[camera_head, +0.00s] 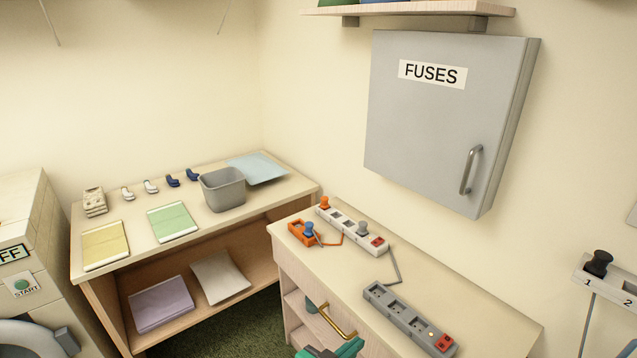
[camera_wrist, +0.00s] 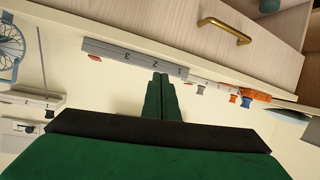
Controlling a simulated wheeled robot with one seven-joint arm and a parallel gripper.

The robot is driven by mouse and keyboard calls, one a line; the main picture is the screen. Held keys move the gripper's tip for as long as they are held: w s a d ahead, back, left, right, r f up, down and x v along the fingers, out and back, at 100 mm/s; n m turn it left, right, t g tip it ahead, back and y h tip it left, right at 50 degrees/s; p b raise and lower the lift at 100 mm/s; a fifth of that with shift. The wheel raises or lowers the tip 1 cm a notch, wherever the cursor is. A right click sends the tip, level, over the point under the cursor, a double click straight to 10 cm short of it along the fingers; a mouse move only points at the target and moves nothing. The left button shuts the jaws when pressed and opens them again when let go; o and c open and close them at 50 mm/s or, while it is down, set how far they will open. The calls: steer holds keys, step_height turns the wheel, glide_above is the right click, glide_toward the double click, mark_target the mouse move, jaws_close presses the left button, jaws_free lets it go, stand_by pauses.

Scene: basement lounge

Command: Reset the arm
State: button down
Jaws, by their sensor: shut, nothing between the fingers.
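My gripper (camera_wrist: 161,78) shows in the wrist view with its two green fingers shut together and nothing between them. It points toward the grey power strip (camera_wrist: 135,56), with the gap to it hard to judge. In the head view a green and dark part of my arm shows at the bottom edge, in front of the low cabinet (camera_head: 480,305); the fingertips cannot be made out there. The grey power strip (camera_head: 408,318) lies on the cabinet top, with a red switch at its near end.
A white power strip (camera_head: 350,230) with plugs and an orange adapter (camera_head: 301,233) lie behind. A closed grey fuse box (camera_head: 440,120) hangs on the wall. A brass handle (camera_head: 338,321) sticks out from the cabinet front. A side table holds a grey bin (camera_head: 223,190).

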steer(key=s+a+f+n+t+y, duration=0.1)
steer(key=s+a+f+n+y, duration=0.25)
steer(key=s+f, duration=0.4)
steer(key=s+a+f+n+t+y, duration=0.25)
steer(key=s+f+y, duration=0.2)
steer(key=s, duration=0.55)
steer(key=s+a+r, duration=0.1)
steer(key=s+r, duration=0.2)
steer(key=s, duration=0.6)
steer(key=s+a+r+t+y, duration=0.1)
steer(key=s+r, duration=0.3)
steer(key=s, duration=0.6)
steer(key=shift+a+r+n, duration=0.2)
steer(key=shift+r+n, duration=0.1)
steer(key=shift+n, duration=0.1)
steer(key=shift+d+t, duration=0.1)
steer(key=shift+t, duration=0.15)
